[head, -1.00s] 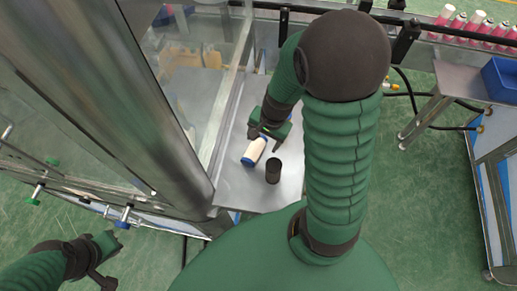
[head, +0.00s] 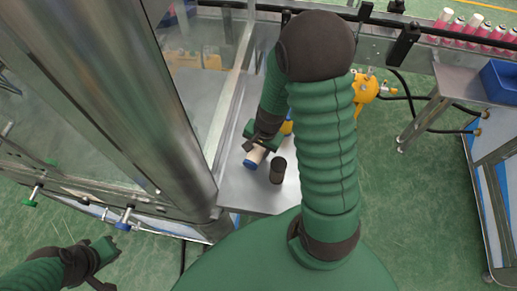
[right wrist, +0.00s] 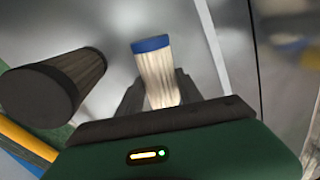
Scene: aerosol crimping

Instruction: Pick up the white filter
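The white filter (head: 257,156), a pale pleated cylinder with a blue end cap, lies on the grey metal table. It also shows in the right wrist view (right wrist: 156,72), its blue end pointing away from the gripper. My right gripper (head: 260,149) is low over the filter, with its far part hidden beneath the hand. In the right wrist view its two dark fingers (right wrist: 160,96) stand on either side of the filter and look open; contact is not clear. My left gripper (head: 103,266) is at the lower left, far from the filter; its finger opening is unclear.
A dark cylinder (head: 278,171) stands close beside the filter, to its right; it is large at left in the right wrist view (right wrist: 55,85). A metal post (head: 160,110) and glass panel rise left of the table (head: 235,190). A yellow device (head: 366,88) is behind my right arm.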

